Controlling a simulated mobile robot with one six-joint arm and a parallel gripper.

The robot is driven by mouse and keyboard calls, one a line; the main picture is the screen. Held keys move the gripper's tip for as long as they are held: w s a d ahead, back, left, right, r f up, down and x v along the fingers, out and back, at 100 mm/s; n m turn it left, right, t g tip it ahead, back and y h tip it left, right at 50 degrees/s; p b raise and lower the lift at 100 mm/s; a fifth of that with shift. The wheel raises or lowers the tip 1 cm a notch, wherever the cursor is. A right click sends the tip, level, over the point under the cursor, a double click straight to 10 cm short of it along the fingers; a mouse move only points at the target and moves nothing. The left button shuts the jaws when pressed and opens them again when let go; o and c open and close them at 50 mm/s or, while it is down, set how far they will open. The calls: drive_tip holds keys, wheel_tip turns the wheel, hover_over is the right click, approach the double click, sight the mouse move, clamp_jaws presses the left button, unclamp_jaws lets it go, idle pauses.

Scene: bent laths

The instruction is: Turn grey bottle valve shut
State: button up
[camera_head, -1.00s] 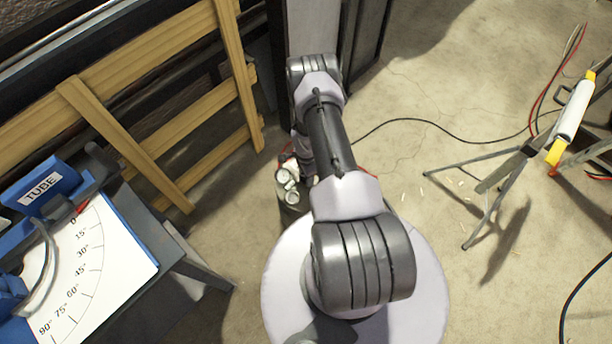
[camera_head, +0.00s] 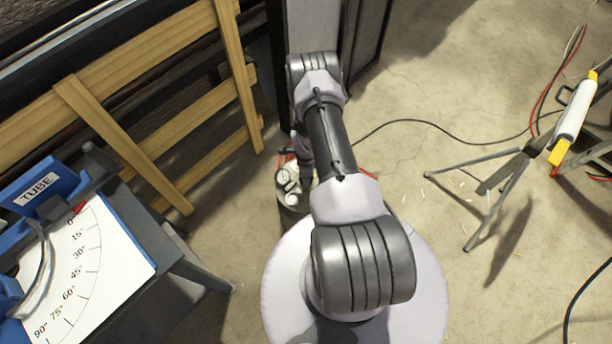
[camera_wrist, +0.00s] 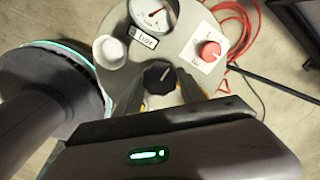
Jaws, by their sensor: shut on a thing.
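The grey bottle (camera_head: 292,212) stands on the floor beside my base, its top partly covered by my arm in the head view. In the wrist view its round grey top (camera_wrist: 182,50) carries a black valve knob (camera_wrist: 160,75) with a pale pointer mark. My gripper (camera_wrist: 160,88) is shut on this black knob, one dark finger on each side. A dial gauge (camera_wrist: 154,14), a white cap (camera_wrist: 110,50) and a red knob (camera_wrist: 209,50) on a white plate sit around it. The fingers are not clear in the head view.
Red hose (camera_wrist: 238,30) lies beside the bottle, and a black cable (camera_head: 420,120) crosses the floor. A bench with an angle chart (camera_head: 90,270) and a blue TUBE holder (camera_head: 40,188) is at left, below wooden laths (camera_head: 130,145). A tripod stand (camera_head: 500,180) is at right.

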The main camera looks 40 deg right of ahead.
drive_tip(key=o, duration=1.4)
drive_tip(key=shift+c, duration=0.2)
wheel_tip(320, 180, up, 17)
drive_tip(key=p, duration=0.7)
drive_tip(key=shift+r, duration=0.2)
